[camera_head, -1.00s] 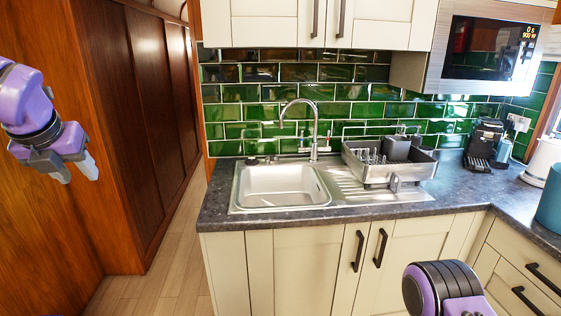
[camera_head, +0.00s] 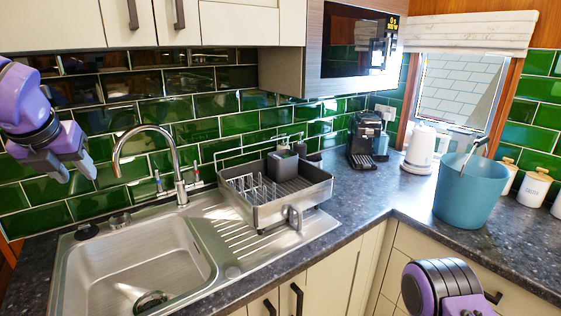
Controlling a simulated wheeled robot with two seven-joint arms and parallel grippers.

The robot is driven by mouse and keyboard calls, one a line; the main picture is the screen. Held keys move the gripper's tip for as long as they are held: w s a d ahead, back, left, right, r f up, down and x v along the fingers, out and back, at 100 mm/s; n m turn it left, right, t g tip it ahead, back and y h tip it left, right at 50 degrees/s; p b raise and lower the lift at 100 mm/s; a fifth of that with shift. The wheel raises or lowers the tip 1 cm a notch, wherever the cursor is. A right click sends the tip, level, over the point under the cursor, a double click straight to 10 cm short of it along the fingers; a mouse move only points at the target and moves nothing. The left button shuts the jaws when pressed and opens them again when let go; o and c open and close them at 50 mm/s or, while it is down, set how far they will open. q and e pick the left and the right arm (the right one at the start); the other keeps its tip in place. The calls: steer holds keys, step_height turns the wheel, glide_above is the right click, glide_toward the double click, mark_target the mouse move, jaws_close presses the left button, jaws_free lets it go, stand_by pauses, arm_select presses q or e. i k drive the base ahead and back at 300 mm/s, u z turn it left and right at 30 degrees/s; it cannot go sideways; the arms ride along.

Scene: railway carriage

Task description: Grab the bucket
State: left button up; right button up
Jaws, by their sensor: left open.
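A blue bucket (camera_head: 470,192) stands upright on the dark countertop at the right, near the corner below the window. A handle or utensil sticks up from its rim. My left gripper (camera_head: 76,172) is at the upper left, open and empty, in front of the green tiles and far from the bucket. My right arm shows at the lower right, below the bucket and in front of the cabinets. Its gripper fingers are not visible.
A steel sink (camera_head: 140,265) with a tap and a grey dish rack (camera_head: 275,185) fill the left and middle of the counter. A coffee machine (camera_head: 366,140), a white kettle (camera_head: 420,150) and white canisters (camera_head: 534,187) stand near the bucket. The counter (camera_head: 370,215) left of the bucket is clear.

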mark_target(469, 187)
steer(key=z, duration=1)
steer(key=i, duration=0.95)
steer(key=z, duration=1.2)
steer(key=i, duration=0.5)
steer(key=z, duration=0.2)
